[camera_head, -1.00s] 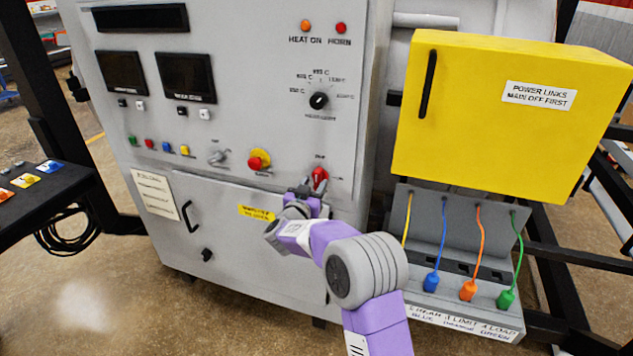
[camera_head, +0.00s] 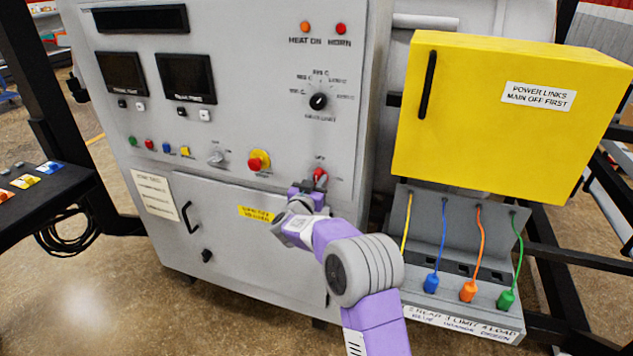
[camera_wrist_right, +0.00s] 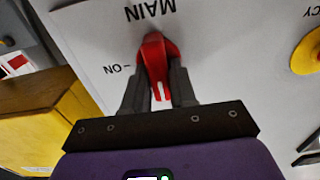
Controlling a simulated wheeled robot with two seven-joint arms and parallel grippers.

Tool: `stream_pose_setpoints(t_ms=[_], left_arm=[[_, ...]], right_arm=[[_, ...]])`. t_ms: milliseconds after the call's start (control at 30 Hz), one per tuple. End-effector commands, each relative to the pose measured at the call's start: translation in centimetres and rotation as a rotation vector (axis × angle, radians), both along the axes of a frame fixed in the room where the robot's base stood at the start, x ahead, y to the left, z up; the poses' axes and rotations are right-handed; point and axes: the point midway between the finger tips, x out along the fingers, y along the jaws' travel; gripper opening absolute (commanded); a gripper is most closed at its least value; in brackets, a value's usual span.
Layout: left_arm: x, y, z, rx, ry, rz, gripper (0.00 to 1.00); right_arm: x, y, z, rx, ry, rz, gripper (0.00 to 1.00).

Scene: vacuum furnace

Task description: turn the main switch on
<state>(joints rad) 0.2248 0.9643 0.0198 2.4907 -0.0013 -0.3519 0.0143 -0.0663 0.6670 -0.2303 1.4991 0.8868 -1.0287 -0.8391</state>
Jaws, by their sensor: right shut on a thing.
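The main switch is a red handle on the grey panel, seen in the head view (camera_head: 320,173) and in the wrist view (camera_wrist_right: 153,52). My right gripper (camera_head: 313,189) is at the switch. In the right wrist view the two dark fingers of that gripper (camera_wrist_right: 159,90) stand on either side of the red handle, shut on it. The handle's white mark points to the bottom of that upside-down picture. The ON label (camera_wrist_right: 117,69) lies to the left of the handle, away from the mark. My left gripper does not show.
A yellow-red emergency knob (camera_head: 259,161) sits left of the switch. A yellow box (camera_head: 470,140) and a shelf with coloured plugs (camera_head: 415,300) stand to the right. Below are a cabinet door (camera_head: 235,230) and its black handle (camera_head: 187,217).

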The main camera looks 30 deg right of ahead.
Motion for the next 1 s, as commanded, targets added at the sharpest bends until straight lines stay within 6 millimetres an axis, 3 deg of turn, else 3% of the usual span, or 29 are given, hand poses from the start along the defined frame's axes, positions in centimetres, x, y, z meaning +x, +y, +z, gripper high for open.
stream_pose_setpoints(t_ms=[367, 1000], left_arm=[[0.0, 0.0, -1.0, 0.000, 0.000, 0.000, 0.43], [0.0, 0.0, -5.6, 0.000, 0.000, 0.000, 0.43]], right_arm=[[-0.1, -0.1, -0.2, 0.073, -0.085, -0.002, 0.00], [-0.4, -0.4, -0.5, 0.448, -0.526, -0.002, 0.00]])
